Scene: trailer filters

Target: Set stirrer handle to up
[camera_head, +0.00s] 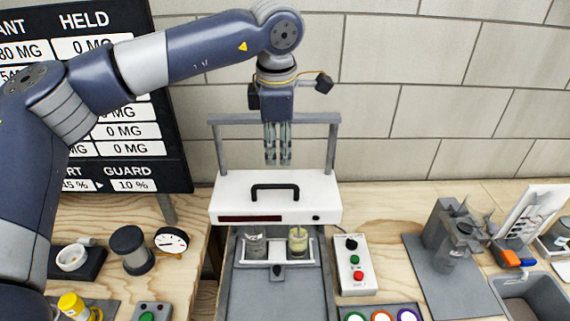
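The stirrer is a white box with a black handle (275,188) on its top face, in front of a grey frame (333,150). The handle is a black bar bent down at both ends. My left gripper (278,163) hangs above and behind the handle, fingers pointing down and close together with only a thin gap between them. It holds nothing and looks apart from the handle. Below the box, a clear beaker (255,245) and a beaker of yellowish liquid (298,241) stand in a white holder. My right gripper is out of view.
A control box (355,265) with a black knob and green and red buttons stands right of the stirrer. A grey sink (535,295) is at far right. A brick wall is behind.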

